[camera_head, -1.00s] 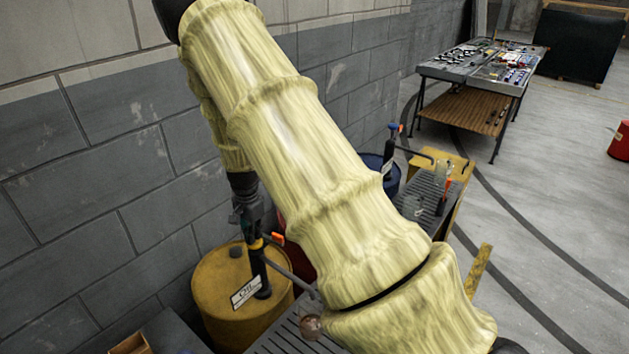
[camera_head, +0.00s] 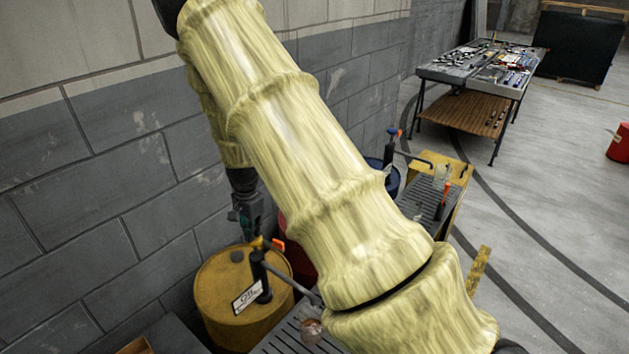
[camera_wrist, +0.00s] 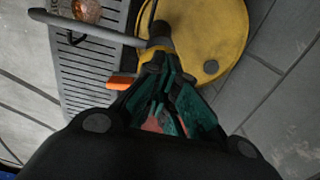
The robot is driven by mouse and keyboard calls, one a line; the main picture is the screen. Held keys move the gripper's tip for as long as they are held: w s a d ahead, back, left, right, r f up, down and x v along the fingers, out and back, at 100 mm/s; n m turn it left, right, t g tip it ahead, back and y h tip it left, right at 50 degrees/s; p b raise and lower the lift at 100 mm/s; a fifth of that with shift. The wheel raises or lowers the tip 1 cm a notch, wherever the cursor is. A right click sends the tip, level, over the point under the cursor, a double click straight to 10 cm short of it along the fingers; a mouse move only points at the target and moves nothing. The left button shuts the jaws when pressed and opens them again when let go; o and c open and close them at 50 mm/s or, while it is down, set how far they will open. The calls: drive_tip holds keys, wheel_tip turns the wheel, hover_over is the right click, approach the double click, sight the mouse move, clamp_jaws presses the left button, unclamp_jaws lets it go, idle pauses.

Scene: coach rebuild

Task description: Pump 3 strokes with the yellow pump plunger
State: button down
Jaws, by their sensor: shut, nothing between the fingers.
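The yellow drum (camera_head: 222,305) stands by the wall with a dark pump (camera_head: 259,272) upright on its lid. A small yellow part (camera_head: 257,242), apparently the plunger top, shows above the pump body with an orange tip (camera_head: 278,245) sticking out right. My gripper (camera_head: 246,226) is directly above it, pointing down. In the wrist view my gripper's green fingers (camera_wrist: 166,105) are shut and empty, with the orange tip (camera_wrist: 122,82) beside them. The fingers hide most of the plunger top, so I cannot tell whether they touch it. The spout (camera_wrist: 90,30) extends from the pump over a grating.
A glass jar (camera_head: 311,330) stands on the grating (camera_head: 283,340) below the spout. A blue drum (camera_head: 394,183) with another pump and a yellow-ended bench (camera_head: 460,170) stand behind my arm. The block wall is close on the left. Open floor lies right.

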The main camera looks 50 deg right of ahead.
drive_tip(key=shift+r+p, duration=1)
drive_tip(key=shift+r, duration=0.65)
drive_tip(key=shift+r, duration=0.1)
wheel_tip(320, 180, up, 6)
drive_tip(key=shift+f, duration=0.1)
idle(0.7)
